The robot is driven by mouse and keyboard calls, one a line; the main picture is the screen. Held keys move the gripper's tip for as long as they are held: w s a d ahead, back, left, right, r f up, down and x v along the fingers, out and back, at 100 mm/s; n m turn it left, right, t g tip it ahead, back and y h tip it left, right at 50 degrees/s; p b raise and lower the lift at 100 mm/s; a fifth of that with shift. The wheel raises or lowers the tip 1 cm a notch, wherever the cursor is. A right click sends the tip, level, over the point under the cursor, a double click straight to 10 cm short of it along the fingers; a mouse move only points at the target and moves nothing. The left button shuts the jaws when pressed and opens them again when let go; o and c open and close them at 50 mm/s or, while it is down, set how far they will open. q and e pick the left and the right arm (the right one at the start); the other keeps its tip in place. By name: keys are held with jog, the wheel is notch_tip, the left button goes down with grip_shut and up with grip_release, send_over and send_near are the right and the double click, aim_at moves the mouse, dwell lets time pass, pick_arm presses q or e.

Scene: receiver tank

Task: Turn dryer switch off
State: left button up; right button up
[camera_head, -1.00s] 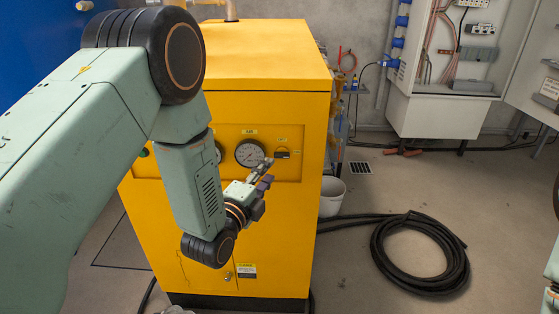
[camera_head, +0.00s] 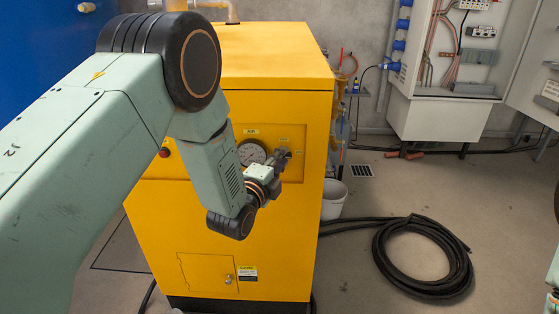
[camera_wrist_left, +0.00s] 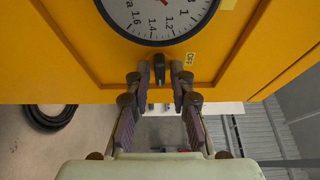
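The yellow dryer cabinet (camera_head: 290,220) stands in the middle of the head view, with a round dial gauge (camera_head: 252,152) on its front panel. In the left wrist view a small black switch (camera_wrist_left: 159,72) sits on the panel under the gauge (camera_wrist_left: 158,14), beside an "OFF" label (camera_wrist_left: 189,59). My left gripper (camera_wrist_left: 159,76) is open, with one finger on each side of the switch and a narrow gap visible. In the head view my left gripper (camera_head: 281,160) is at the panel, right of the gauge, and hides the switch. My right gripper is not in view.
A coiled black hose (camera_head: 422,256) lies on the floor to the right. A white bucket (camera_head: 333,198) stands beside the cabinet. An open electrical cabinet (camera_head: 440,115) is on the back wall. A red button (camera_head: 164,152) shows on the panel's left.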

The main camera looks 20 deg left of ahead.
pick_arm(q)
grip_shut()
dwell(0.3)
jog(key=shift+w+d+f+n+t+y+b, duration=0.15)
jog(key=shift+n+t+y+b, duration=0.8)
jog(key=shift+n, duration=2.7)
jog(key=shift+s+d+f+n+t+y+b, duration=0.2)
jog(key=shift+n+y, duration=1.5)
jog(key=shift+n, duration=2)
jog(key=shift+w+d+f+n+t+y+b, duration=0.15)
jog(key=shift+n+t+y+b, duration=0.8)
jog(key=shift+n, duration=2.7)
jog(key=shift+n+g+y+p, duration=0.3)
jog(key=shift+n+y+p, duration=0.1)
jog(key=shift+p, duration=0.2)
